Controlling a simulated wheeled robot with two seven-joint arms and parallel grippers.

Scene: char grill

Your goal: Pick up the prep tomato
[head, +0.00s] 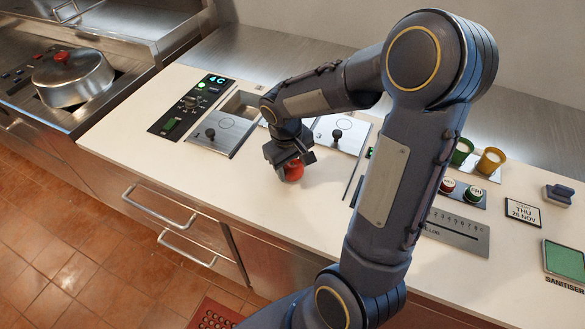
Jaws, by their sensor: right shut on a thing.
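The prep tomato (294,172) is a small red ball in the middle of the head view, above or on the pale counter. My right gripper (287,165) points down over it and is shut on it, with a finger on its left side. I cannot tell whether the tomato touches the counter or is slightly lifted. The gripper body hides the tomato's top. My left gripper is not in view.
Steel lids with black knobs (211,133) are set in the counter (130,150) behind the gripper. A control panel (191,105) is at left. Green and orange cups (490,161) stand at right. A lidded pot (73,77) is at far left. The front counter strip is clear.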

